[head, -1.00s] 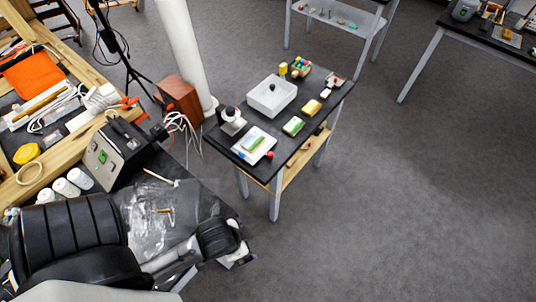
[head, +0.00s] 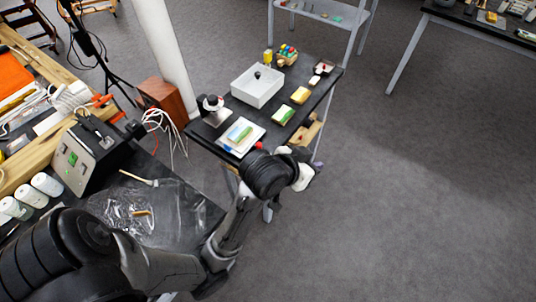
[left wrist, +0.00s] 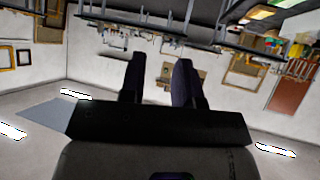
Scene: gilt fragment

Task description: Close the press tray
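No part is plainly recognisable as the press tray. A white open-topped box (head: 258,86) with a dark knob showing inside stands on the small black-topped table (head: 226,113). A white flat tray (head: 230,146) with a green and blue block on it lies near the table's front corner. My left gripper (head: 310,178) is in front of the table's near edge, apart from the box; its fingers are hard to make out there. In the left wrist view, its two dark fingers (left wrist: 160,64) stand apart with nothing between them. My right gripper is not in view.
A small white-and-black device (head: 213,108), yellow-topped blocks (head: 300,95) and a crate of coloured pieces (head: 287,55) share the tabletop. A grey box with a green button (head: 75,160) stands on the left bench.

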